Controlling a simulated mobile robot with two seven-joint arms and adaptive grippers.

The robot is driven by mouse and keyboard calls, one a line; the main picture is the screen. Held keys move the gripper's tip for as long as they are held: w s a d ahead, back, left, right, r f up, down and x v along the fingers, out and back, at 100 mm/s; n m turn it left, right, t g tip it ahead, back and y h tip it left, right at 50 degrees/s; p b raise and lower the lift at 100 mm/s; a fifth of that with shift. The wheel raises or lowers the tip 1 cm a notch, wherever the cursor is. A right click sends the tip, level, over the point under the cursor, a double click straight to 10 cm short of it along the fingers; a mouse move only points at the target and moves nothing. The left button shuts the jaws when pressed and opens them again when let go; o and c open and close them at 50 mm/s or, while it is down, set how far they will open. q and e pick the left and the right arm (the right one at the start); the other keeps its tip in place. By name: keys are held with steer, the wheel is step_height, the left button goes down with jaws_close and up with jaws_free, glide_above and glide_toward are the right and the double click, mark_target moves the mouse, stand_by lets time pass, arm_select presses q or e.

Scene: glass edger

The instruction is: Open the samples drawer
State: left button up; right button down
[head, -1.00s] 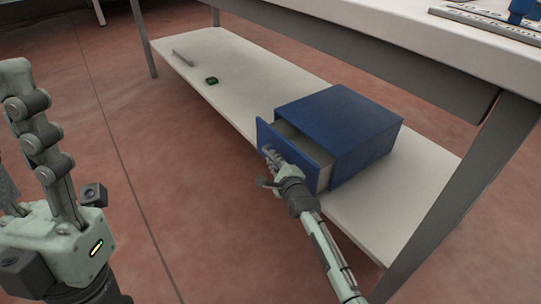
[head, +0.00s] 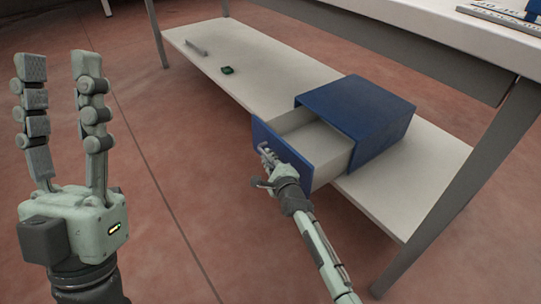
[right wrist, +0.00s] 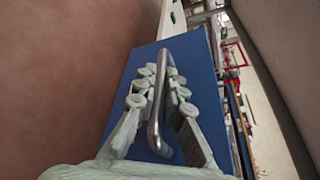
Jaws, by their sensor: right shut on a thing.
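The blue samples drawer (head: 316,144) is pulled partway out of its blue cabinet (head: 362,110) on the low shelf. Its inside is pale, and the part I can see is empty. My right gripper (head: 268,158) is at the drawer's front, shut on the metal bar handle. In the right wrist view the handle (right wrist: 157,95) runs between the fingers of my right gripper (right wrist: 158,82), in front of the blue drawer face (right wrist: 180,50). My left gripper (head: 60,70) is raised at the left, fingers apart, empty and away from the cabinet.
The cabinet stands on a pale low shelf (head: 260,85) under a white-topped table (head: 420,22). A grey bar (head: 196,48) and a small dark green item (head: 227,70) lie on the shelf. A grey table leg (head: 460,185) stands right of the cabinet. The floor in front is clear.

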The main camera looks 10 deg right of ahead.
steer(key=shift+a, duration=0.1)
stand_by(0.3)
steer(key=c, duration=1.9)
jaws_free()
steer(key=shift+s, duration=0.1)
steer(key=v, duration=0.5)
steer(key=f+v, duration=0.1)
steer(key=v, duration=0.3)
steer(key=f+v, duration=0.1)
steer(key=v, duration=0.4)
steer(key=shift+s+f, duration=0.1)
steer(key=shift+s, duration=0.45)
